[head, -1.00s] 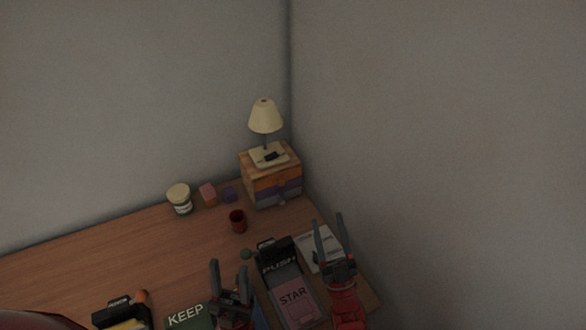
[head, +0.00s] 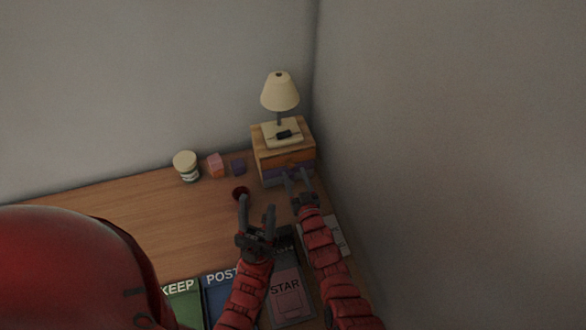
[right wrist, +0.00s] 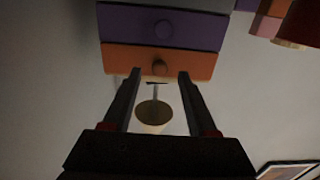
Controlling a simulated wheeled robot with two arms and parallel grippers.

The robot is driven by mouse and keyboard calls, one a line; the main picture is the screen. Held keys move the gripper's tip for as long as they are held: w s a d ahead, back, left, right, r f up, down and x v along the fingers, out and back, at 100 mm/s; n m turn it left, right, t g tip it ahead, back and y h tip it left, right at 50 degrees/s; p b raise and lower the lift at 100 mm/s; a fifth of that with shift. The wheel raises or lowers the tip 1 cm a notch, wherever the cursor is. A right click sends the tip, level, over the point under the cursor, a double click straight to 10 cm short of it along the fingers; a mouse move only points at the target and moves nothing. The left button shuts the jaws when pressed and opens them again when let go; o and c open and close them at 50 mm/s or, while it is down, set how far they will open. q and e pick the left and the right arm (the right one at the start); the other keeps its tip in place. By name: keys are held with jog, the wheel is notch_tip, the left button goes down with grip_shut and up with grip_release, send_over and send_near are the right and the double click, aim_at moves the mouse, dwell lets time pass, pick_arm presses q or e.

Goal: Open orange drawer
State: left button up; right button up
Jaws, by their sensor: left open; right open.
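The small wooden drawer unit (head: 262,148) stands in the back corner of the desk. In the right wrist view, which is upside down, the orange drawer (right wrist: 118,60) shows beside the purple drawer (right wrist: 125,25), and its front looks closed. Its round knob (right wrist: 160,68) is between my right fingertips in that picture; I cannot tell whether they touch it. My right gripper (head: 298,176) is open in front of the unit and hides part of its front in the head view. My left gripper (head: 257,207) is open and empty above the desk, left of my right arm.
A lamp (head: 280,92) and a small dark object (head: 284,134) are on top of the unit. Bins (head: 222,295) line the front. The wall is close on the right.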

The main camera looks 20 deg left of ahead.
aim_at(292, 167)
jog(key=shift+b+x, duration=0.35)
jog(key=shift+x, duration=1.25)
grip_shut()
dwell(0.3)
